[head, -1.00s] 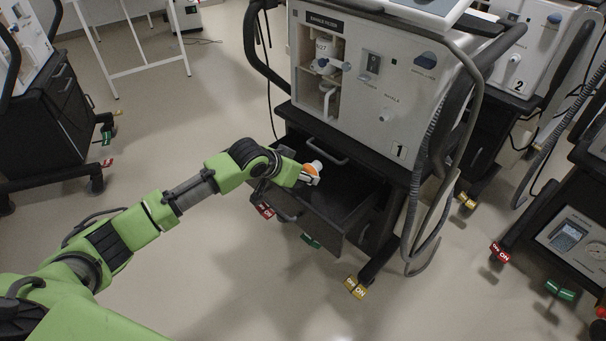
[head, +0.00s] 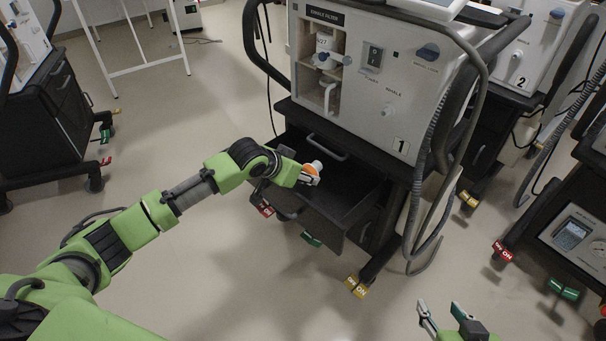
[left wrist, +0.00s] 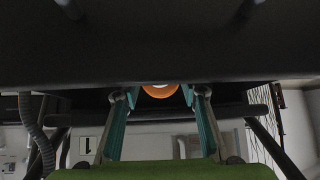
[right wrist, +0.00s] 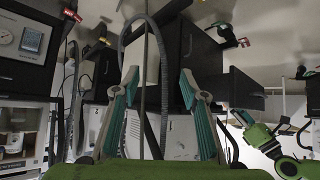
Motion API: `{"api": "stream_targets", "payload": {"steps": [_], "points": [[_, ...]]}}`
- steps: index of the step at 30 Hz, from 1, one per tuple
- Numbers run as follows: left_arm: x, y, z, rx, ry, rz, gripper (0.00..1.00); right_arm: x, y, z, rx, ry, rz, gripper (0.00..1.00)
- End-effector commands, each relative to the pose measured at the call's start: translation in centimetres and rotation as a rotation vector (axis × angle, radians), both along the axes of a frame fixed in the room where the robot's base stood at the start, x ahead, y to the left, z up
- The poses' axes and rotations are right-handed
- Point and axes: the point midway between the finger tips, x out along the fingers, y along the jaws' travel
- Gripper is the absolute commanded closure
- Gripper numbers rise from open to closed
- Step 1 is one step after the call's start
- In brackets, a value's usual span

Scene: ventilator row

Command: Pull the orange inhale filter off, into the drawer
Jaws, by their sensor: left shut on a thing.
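The orange filter (head: 309,169), with a white end, is held in my left gripper (head: 310,175). The filter also shows as an orange ring between the fingertips in the left wrist view (left wrist: 160,90). My left gripper is shut on it, above the open black drawer (head: 322,223) of ventilator 1 (head: 375,92). The filter is apart from the ventilator's front panel. The drawer's inside is dark, and the gap between filter and drawer floor is hard to judge. My right gripper (head: 440,308) is open and empty at the lower right; its spread fingers show in the right wrist view (right wrist: 158,75).
Grey hoses (head: 432,200) hang at the right side of ventilator 1. Ventilator 2 (head: 512,55) stands behind it, and another cart is at the right edge. A dark cart (head: 45,120) stands at the left. The floor in front is clear.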

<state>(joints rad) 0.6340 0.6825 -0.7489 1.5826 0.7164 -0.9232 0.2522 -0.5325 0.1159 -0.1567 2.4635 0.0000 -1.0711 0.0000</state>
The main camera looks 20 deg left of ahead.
Motion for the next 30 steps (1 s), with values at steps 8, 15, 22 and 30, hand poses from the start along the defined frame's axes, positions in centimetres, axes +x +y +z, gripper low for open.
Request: {"api": "stream_targets", "payload": {"steps": [8, 15, 22, 30], "points": [[0.0, 0.0, -0.5, 0.000, 0.000, 0.000, 1.00, 2.0, 0.8, 1.8, 0.027, -0.118, 0.008, 0.60], [0.0, 0.0, -0.9, 0.000, 0.000, 0.000, 1.00, 3.5, 1.5, 3.7, 0.052, -0.224, 0.016, 0.60], [0.0, 0.0, -1.2, 0.000, 0.000, 0.000, 1.00, 4.8, 2.1, 5.7, 0.075, -0.326, 0.023, 0.60], [0.0, 0.0, -1.6, 0.000, 0.000, 0.000, 1.00, 5.9, 2.7, 8.1, 0.104, -0.446, 0.030, 0.60]]}}
